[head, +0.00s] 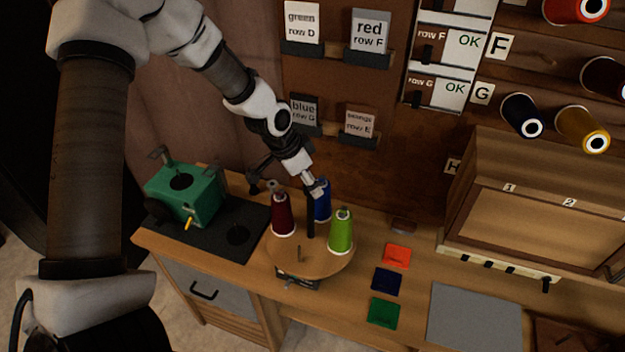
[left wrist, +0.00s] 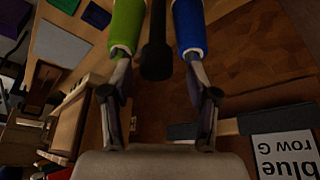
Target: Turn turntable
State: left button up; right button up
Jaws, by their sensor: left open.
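The turntable (head: 325,264) is a round wooden disc on the bench. It carries a dark red spool (head: 283,215), a blue spool (head: 323,203) and a lime green spool (head: 343,232), with a dark post (head: 311,219) near its middle. My left gripper (head: 314,188) is above the disc, near the top of the post and the blue spool, which it partly hides. In the left wrist view my left gripper (left wrist: 158,72) is open, with the dark post (left wrist: 157,50) showing between its fingers, the green spool (left wrist: 127,24) on one side and the blue spool (left wrist: 189,26) on the other. Contact cannot be told.
A green box-shaped device (head: 196,205) stands on a dark mat left of the turntable. Orange (head: 397,255), navy (head: 387,280) and green (head: 384,311) squares and a grey pad (head: 475,317) lie to the right. Label cards such as red row F (head: 370,32) hang behind.

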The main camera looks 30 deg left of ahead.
pick_arm(q)
jog(key=shift+w+f, duration=0.3)
jog(key=shift+f, duration=0.4)
jog(key=shift+s+d+r, duration=0.25)
jog(key=shift+s, duration=0.3)
jog(key=shift+w+f, duration=0.1)
jog(key=shift+w, duration=0.1)
grip_shut()
pick_arm(e)
jog(key=shift+s+f, duration=0.2)
jog(key=shift+s, duration=0.05)
pick_arm(q)
jog(key=shift+f, duration=0.1)
pick_arm(e)
jog(key=shift+f, duration=0.2)
